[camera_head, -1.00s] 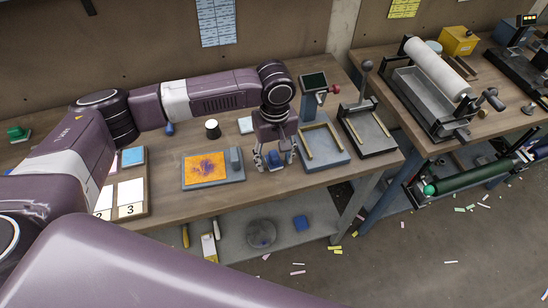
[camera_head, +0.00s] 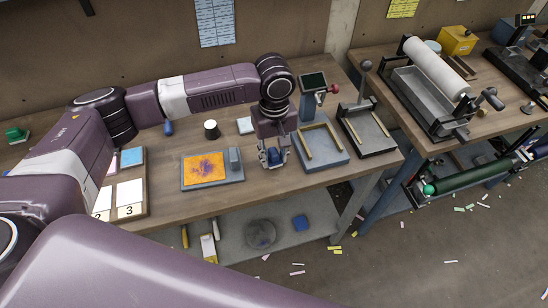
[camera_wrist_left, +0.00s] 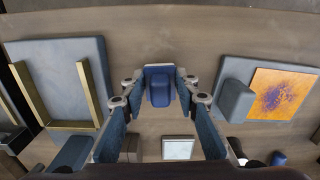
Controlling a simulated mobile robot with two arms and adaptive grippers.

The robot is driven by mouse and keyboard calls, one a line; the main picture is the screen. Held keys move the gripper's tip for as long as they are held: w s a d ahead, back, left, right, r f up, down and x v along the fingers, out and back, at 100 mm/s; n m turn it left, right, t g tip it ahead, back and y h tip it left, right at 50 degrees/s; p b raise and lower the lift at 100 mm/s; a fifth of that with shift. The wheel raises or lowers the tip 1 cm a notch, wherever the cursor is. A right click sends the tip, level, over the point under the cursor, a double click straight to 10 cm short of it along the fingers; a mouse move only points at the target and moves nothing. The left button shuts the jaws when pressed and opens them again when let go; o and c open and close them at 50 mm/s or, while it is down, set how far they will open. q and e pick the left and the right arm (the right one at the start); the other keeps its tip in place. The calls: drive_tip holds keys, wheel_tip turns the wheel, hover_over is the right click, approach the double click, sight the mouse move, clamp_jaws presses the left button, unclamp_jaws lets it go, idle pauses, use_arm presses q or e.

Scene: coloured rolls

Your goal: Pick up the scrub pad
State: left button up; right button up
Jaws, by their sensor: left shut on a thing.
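The scrub pad (camera_head: 274,156) is a small blue block near the front edge of the wooden table. In the left wrist view it shows as a dark blue block (camera_wrist_left: 160,90) between the fingers. My left gripper (camera_head: 273,159) points down and is shut on the pad from both sides. The fingers partly hide the pad in the head view. I cannot tell whether its underside touches the table. My right gripper is not in view.
A grey-blue board with an orange print (camera_head: 190,186) lies left of the gripper. A blue tray with wooden rails (camera_head: 334,158) is close on the right. A white-topped cup (camera_head: 211,130) stands behind. A printing press with a white roller (camera_head: 437,68) stands on the right table.

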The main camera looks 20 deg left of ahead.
sight(274, 153)
use_arm(q)
wheel_tip(274, 153, up, 19)
drive_tip(key=b, duration=0.1)
drive_tip(key=shift+f, duration=0.15)
